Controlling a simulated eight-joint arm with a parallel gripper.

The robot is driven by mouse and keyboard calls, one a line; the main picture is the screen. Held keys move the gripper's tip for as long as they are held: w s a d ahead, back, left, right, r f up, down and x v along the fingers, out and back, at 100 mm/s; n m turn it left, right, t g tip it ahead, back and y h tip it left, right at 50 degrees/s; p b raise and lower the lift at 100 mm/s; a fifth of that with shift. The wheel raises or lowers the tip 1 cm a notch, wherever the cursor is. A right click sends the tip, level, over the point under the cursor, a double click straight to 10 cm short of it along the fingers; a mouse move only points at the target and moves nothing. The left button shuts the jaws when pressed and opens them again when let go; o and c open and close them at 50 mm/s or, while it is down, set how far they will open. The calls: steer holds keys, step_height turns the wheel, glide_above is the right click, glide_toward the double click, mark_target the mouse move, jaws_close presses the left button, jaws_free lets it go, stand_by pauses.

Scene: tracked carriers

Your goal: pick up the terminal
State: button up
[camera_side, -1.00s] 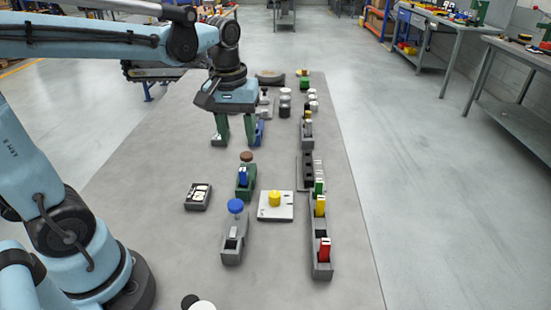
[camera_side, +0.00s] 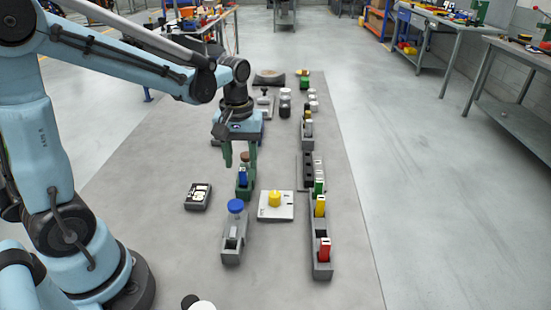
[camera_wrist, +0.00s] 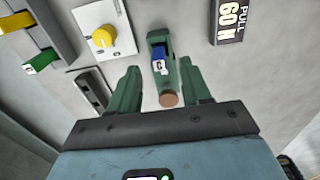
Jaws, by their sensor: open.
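The terminal appears to be the small blue block (camera_side: 243,174) standing in a green carrier (camera_side: 246,193). In the wrist view this blue block (camera_wrist: 160,64) has a white face with a letter like C, and the green carrier (camera_wrist: 157,38) is around it. A round brown knob (camera_wrist: 168,99) sits at one end of the carrier. My gripper (camera_side: 240,163) is open and points down over the carrier. In the wrist view my gripper (camera_wrist: 159,68) has its two green fingers on either side of the blue block, with visible gaps and nothing held.
A white plate with a yellow knob (camera_side: 274,198) lies to the right. A grey carrier with a blue knob (camera_side: 235,206) stands in front. A grey rail (camera_side: 321,228) holds green, yellow and red blocks. A dark gauge marked PULL 60 N (camera_wrist: 230,20) lies to the other side.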

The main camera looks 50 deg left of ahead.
mark_target(243, 171)
steer(key=f, duration=0.3)
steer(key=shift+w+a+f, duration=0.2)
steer(key=shift+w, duration=0.1)
steer(key=shift+f, duration=0.7)
jaws_close()
